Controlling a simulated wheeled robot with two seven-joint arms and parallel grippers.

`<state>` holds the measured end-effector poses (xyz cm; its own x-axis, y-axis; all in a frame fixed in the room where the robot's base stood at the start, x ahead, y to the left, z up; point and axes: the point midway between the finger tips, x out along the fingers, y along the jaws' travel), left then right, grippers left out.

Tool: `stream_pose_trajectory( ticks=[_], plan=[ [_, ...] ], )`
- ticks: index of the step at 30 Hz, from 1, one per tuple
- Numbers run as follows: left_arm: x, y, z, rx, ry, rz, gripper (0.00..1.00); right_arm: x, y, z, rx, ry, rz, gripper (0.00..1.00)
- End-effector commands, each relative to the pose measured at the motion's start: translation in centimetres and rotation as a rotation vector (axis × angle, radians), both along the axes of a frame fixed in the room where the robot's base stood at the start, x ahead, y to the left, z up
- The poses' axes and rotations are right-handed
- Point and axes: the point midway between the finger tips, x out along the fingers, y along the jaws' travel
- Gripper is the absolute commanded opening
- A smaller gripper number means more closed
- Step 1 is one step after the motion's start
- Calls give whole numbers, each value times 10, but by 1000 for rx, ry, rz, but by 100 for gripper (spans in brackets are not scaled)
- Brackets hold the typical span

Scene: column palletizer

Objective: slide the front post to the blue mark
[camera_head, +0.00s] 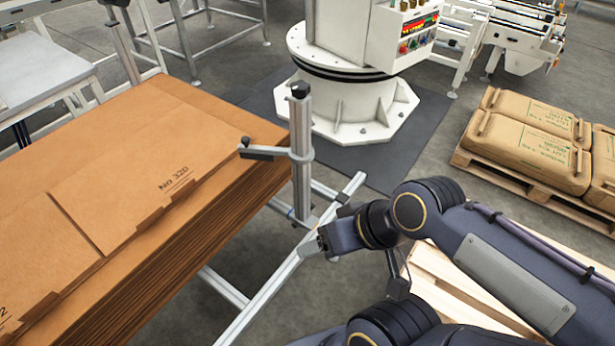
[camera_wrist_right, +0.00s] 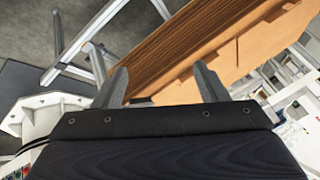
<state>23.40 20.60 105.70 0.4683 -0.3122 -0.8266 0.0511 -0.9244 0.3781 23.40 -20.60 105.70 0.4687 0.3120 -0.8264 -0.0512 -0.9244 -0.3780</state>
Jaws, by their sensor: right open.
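A grey metal post (camera_head: 301,165) with a black knob stands upright on a rail (camera_head: 268,292) beside the cardboard stack. I take it as the front post. A clamp collar on it carries a short black-tipped arm reaching left over the stack's edge. I see no blue mark. My right gripper (camera_head: 320,241) is low over the rail, just right of the post's foot and apart from the upright. In the right wrist view its two fingers (camera_wrist_right: 163,84) are spread with nothing held between them. My left gripper is not in view.
A tall stack of flat cardboard (camera_head: 130,190) fills the left. A white machine base (camera_head: 345,110) stands behind the post. Brown sacks (camera_head: 530,135) lie on a wooden pallet (camera_head: 530,187) at right. More pallet wood (camera_head: 455,290) lies under my right arm. Another post (camera_head: 122,35) stands far left.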

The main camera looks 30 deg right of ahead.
Motion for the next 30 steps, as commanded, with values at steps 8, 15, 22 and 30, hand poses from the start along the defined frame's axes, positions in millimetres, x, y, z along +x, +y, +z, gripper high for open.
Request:
stream_pose_trajectory(
  ticks=[8, 15, 22, 30],
  plan=[
    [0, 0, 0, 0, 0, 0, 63, 0, 0, 0, 0, 0, 0, 66],
    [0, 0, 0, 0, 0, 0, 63, 0, 0, 0, 0, 0, 0, 65],
    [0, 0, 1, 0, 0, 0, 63, 18, 7, 7, 134, 104, -99, 63],
    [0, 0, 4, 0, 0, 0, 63, 126, 11, 22, 758, 441, -529, 63]
  ],
)
